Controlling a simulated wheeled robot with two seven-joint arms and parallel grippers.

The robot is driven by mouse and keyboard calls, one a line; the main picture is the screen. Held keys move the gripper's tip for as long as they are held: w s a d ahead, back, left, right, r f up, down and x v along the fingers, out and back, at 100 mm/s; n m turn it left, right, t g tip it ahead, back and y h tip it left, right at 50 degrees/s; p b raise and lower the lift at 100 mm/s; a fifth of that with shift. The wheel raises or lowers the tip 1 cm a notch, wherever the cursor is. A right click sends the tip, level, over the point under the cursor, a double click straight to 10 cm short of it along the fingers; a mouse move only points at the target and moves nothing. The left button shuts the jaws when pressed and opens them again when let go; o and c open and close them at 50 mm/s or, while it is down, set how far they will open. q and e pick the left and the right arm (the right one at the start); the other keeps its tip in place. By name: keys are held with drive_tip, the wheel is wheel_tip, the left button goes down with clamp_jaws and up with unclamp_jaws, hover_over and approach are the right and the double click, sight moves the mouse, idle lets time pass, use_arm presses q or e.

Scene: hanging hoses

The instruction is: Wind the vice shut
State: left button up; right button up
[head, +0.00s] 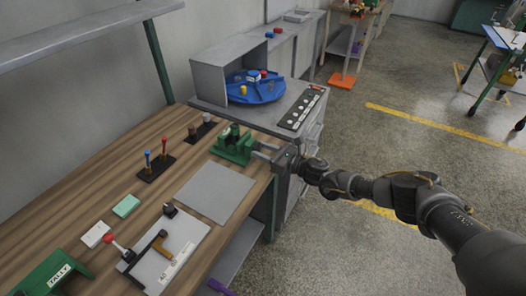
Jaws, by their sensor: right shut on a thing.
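A green vice (232,148) stands near the right end of the wooden workbench. My right gripper (268,151) reaches in from the right at the bench edge. It is shut on the vice's handle at the side of the vice that faces the aisle. The handle itself is mostly hidden by the gripper. The gap between the vice's jaws is too small to judge from here. My left gripper is not in view.
A grey mat (215,191) lies in front of the vice. A plate with a red-knobbed lever (165,250) lies nearer. Blue and red screwdrivers (156,162) stand in a dark holder. A grey cabinet with a blue turntable (256,88) stands beyond the bench. Floor is free at right.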

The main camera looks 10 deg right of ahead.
drive_tip(key=m+b, duration=0.1)
drive_tip(key=m, duration=0.2)
drive_tip(key=shift+r+m+b, duration=0.1)
drive_tip(key=shift+m+b, duration=0.25)
drive_tip(key=shift+m, duration=1.15)
drive_tip(key=o, duration=1)
drive_tip(key=b+v, duration=0.1)
drive_tip(key=v, duration=0.9)
drive_tip(key=shift+s+d+b, duration=0.25)
drive_tip(key=shift+d+b, duration=0.05)
drive_tip(key=shift+b, duration=0.1)
